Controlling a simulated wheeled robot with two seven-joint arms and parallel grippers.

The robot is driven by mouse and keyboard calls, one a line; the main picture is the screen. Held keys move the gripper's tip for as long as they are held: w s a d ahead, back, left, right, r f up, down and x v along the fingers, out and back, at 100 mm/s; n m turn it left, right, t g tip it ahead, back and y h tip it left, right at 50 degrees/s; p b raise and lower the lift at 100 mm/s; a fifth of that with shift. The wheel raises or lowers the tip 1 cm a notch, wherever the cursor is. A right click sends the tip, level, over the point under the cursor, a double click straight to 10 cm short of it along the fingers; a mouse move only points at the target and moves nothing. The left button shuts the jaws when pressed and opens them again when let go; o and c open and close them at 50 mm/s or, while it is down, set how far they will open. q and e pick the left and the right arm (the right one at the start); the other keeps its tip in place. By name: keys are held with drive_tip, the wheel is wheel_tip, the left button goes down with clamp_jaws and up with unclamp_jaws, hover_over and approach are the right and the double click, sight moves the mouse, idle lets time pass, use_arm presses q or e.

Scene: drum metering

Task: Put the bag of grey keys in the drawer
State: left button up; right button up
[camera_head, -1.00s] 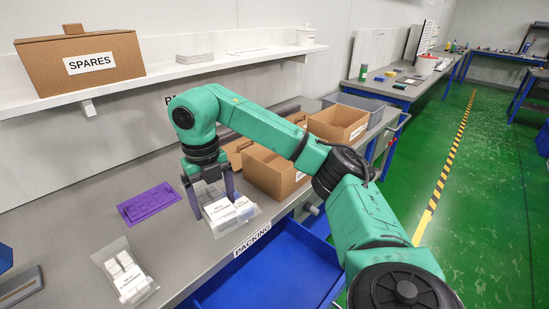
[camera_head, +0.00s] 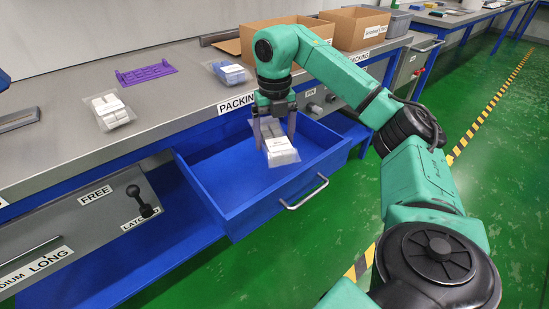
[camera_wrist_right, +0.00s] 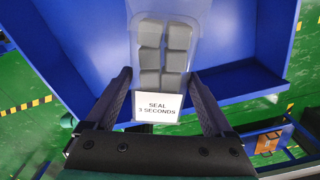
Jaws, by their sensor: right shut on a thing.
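My right gripper (camera_head: 275,138) points down over the open blue drawer (camera_head: 205,180), with its fingers on either side of a clear bag of grey keys (camera_head: 279,150). The bag hangs tilted over the inside of the drawer, apart from its floor as far as I can tell. In the right wrist view, the bag (camera_wrist_right: 164,50) shows grey keys in two columns and a white label reading "SEAL 3 SECONDS". The drawer walls (camera_wrist_right: 65,60) show around it there. My left gripper is not in view.
A bag of white keys (camera_head: 110,110) and a bag with blue keys (camera_head: 229,72) lie on the grey bench. Cardboard boxes (camera_head: 355,27) stand at the back right. The drawer's front handle (camera_head: 305,193) sticks out over green floor.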

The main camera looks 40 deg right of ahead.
hover_over(274, 175)
wheel_tip(274, 175, down, 5)
drive_tip(key=shift+d+f+b, duration=0.1)
drive_tip(key=shift+b, duration=0.3)
wheel_tip(274, 175, down, 4)
drive_tip(key=shift+s+r+b, duration=0.1)
drive_tip(key=shift+r+b, duration=0.05)
drive_tip(key=shift+b, duration=0.3)
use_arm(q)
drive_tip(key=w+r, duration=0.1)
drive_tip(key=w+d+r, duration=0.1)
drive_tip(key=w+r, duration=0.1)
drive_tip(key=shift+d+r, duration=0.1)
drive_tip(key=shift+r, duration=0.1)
use_arm(e)
drive_tip(key=shift+f, duration=0.35)
drive_tip(key=shift+f, duration=0.15)
drive_tip(key=o, duration=1.3)
drive_tip(key=shift+r, duration=0.6)
wheel_tip(274, 175, up, 11)
drive_tip(key=p, duration=0.3)
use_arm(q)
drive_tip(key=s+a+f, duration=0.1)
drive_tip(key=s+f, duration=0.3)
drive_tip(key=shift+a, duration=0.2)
use_arm(e)
drive_tip(key=shift+r, duration=0.1)
